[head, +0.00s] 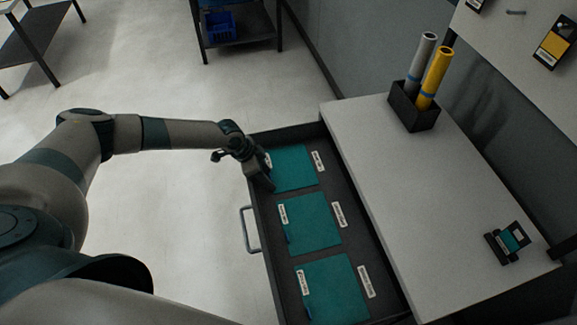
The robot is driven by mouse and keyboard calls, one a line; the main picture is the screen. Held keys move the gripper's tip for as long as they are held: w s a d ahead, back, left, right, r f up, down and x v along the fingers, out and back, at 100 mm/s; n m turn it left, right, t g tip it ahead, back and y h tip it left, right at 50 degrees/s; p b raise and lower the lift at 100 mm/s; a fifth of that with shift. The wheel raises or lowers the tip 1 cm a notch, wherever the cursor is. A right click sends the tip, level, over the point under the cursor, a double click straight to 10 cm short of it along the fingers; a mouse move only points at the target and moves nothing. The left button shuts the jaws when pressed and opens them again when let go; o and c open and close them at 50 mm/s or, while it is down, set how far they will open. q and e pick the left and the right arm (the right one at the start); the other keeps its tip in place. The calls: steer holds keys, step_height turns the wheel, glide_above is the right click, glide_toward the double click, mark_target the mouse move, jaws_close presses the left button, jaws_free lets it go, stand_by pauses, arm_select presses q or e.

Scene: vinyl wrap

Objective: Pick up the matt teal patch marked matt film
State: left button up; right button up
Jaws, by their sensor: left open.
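Three teal patches lie in a row in the open dark drawer (328,190): a far one (294,166), a middle one (316,220) and a near one (334,288). Each has white labels by its left and right sides. The print is too small to read, so I cannot tell which patch is marked matt film. My left gripper (264,180) is at the left edge of the far patch, pointing down and open. It hides part of that edge, and I cannot tell if it touches the patch. My right gripper is out of view.
A grey worktop (385,190) borders the drawer on the right. It holds a black box (413,108) with a grey and a yellow roll, and a small dark device (508,241). The drawer handle (248,229) sticks out left over open floor.

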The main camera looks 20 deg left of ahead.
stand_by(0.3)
arm_select(q)
jaws_close()
steer(key=shift+r, duration=0.15)
step_height(320, 180, up, 10)
steer(key=b, duration=0.3)
stand_by(0.4)
stand_by(0.3)
